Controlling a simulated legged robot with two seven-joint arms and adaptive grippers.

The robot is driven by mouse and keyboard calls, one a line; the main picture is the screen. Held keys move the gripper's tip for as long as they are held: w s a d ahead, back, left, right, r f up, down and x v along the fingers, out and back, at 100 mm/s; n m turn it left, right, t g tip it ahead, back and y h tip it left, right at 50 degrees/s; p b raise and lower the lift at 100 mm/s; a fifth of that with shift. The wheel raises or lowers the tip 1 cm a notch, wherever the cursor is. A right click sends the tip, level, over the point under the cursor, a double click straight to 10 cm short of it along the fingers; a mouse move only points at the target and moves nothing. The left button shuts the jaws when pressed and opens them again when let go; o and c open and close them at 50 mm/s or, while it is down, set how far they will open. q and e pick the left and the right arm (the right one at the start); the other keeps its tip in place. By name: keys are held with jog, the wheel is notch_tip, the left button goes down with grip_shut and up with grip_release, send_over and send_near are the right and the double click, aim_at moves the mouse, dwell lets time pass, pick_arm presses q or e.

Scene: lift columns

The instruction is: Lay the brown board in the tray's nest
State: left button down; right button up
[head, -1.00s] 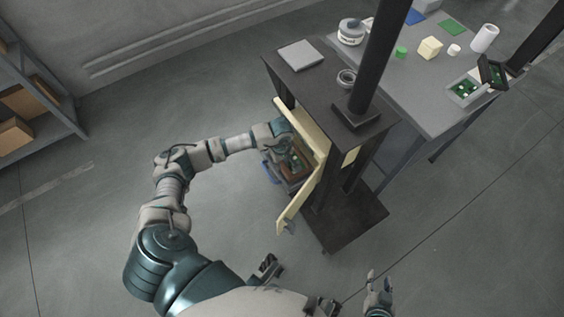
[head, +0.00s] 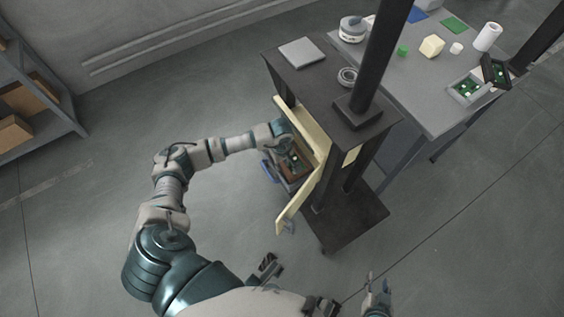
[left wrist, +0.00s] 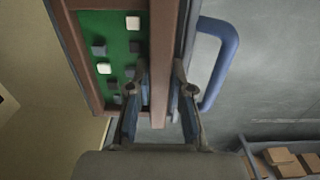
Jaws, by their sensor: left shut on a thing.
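The brown board (left wrist: 161,60) is a brown frame around a green panel with small white and dark blocks. It shows in the head view (head: 297,172) beside the column. My left gripper (head: 290,158) is over it. In the left wrist view my left gripper (left wrist: 161,92) has one finger on each side of the frame's brown edge and is shut on it. A grey tray with a blue handle (left wrist: 226,62) lies close beside the board; its nest is hidden. What looks like my right gripper (head: 378,292) is at the bottom of the head view, its jaws unclear.
Pale panels (head: 300,128) stand close around the tray, beside a dark column stand (head: 350,215). A grey table (head: 405,85) holds several small items. A shelf with boxes (head: 28,95) is at the left. The floor between is clear.

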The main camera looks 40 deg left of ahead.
pick_arm(q)
jog(key=shift+f, duration=0.15)
jog(key=c, duration=0.5)
grip_release()
jog(key=shift+r, duration=0.2)
dwell(0.3)
jog(key=shift+r+p, duration=0.55)
jog(key=shift+r, duration=0.3)
jog(key=shift+r+p, duration=1.45)
jog(key=shift+r, duration=1.1)
